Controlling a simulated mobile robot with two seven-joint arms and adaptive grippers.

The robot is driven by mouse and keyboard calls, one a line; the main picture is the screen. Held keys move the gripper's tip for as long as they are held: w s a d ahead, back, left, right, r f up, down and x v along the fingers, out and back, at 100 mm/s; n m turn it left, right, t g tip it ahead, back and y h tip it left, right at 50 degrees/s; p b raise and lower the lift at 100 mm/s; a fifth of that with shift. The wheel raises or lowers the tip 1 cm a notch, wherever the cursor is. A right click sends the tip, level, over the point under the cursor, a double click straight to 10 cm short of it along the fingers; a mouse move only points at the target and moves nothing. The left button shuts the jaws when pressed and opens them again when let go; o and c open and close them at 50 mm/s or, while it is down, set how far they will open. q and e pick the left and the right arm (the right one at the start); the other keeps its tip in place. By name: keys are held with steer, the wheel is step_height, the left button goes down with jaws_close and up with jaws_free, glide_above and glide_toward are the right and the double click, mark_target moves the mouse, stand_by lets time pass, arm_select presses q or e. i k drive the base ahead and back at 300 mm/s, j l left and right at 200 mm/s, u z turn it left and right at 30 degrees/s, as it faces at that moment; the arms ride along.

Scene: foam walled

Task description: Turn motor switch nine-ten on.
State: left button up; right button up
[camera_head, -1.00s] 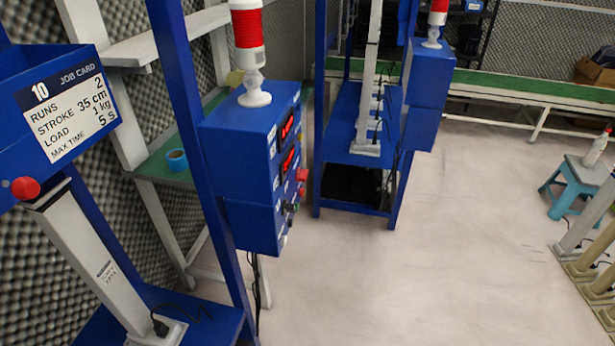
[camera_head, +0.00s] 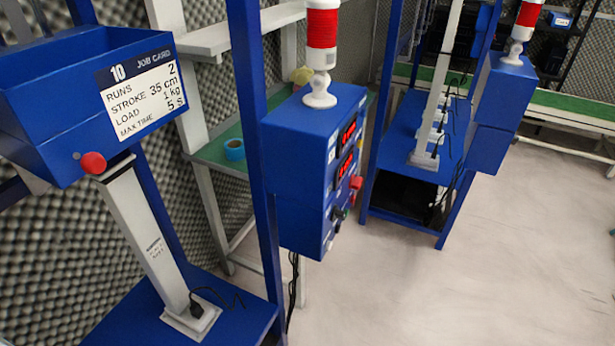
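A blue control box (camera_head: 290,150) stands in the middle of the head view, turned so its front panel faces right. The panel shows two red lit displays (camera_head: 347,133), a red button (camera_head: 356,182) and small dark knobs or switches (camera_head: 338,213) low down, seen edge-on. I cannot read any switch labels or tell a switch's position. A blue bin with a job card marked 10 (camera_head: 145,94) is at the left, above a white column. Neither of my grippers is in view.
A red and white lamp (camera_head: 321,40) tops the control box. A blue upright (camera_head: 252,130) stands beside it. A second blue rack with a similar box (camera_head: 500,110) is farther back on the right. The pale floor (camera_head: 430,290) at the lower right is clear.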

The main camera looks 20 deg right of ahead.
mark_target(356, 182)
steer(key=i+l+u, duration=0.1)
steer(key=l+u, duration=0.25)
steer(key=l, duration=0.55)
steer(key=l+u, duration=0.35)
steer(key=l, duration=0.5)
steer(key=k+l+u, duration=0.1)
steer(key=l+u, duration=0.2)
steer(key=l, duration=0.6)
